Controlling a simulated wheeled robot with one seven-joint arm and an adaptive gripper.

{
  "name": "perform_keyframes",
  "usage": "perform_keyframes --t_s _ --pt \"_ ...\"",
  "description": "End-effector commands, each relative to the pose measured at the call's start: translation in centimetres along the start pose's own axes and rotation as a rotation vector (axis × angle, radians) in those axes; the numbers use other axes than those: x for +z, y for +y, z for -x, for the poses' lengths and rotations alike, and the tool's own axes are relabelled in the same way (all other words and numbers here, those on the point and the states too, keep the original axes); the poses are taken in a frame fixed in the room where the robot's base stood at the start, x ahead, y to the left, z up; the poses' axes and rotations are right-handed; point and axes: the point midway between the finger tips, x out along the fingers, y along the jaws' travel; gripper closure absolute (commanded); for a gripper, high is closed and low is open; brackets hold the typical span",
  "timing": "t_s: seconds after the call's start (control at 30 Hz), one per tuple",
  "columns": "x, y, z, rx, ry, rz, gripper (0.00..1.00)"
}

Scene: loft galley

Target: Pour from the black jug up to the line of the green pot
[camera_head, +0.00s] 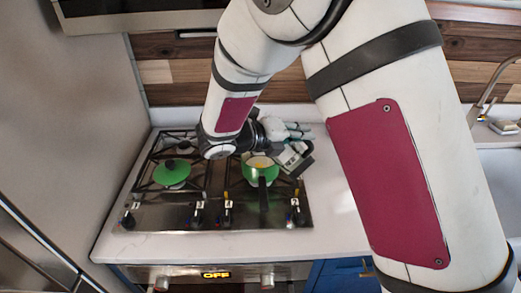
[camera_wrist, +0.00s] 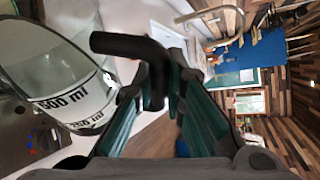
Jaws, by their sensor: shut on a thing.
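The jug has a clear body with black "500 ml" and "250 ml" marks in the wrist view (camera_wrist: 75,103) and a black handle (camera_wrist: 130,45). My gripper (camera_wrist: 160,80) is shut on that handle. In the head view the jug (camera_head: 291,158) looks tilted, beside and slightly above the right rim of the green pot (camera_head: 262,178). The green pot stands on the right side of the hob, its handle toward the front. Something yellowish shows inside it. Its line, the jug's fill level and any stream cannot be made out. My arm partly hides the area behind.
Knobs line the hob's front edge. White counter (camera_head: 335,215) is clear to the right. A tap (camera_head: 490,88) stands at far right.

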Motion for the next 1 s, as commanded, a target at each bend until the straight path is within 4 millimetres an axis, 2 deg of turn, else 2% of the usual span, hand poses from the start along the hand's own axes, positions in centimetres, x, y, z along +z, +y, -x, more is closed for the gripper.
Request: perform_keyframes --t_s 1.0 --pt "0.81 -0.27 0.36 -0.023 0.011 0.053 1.0"
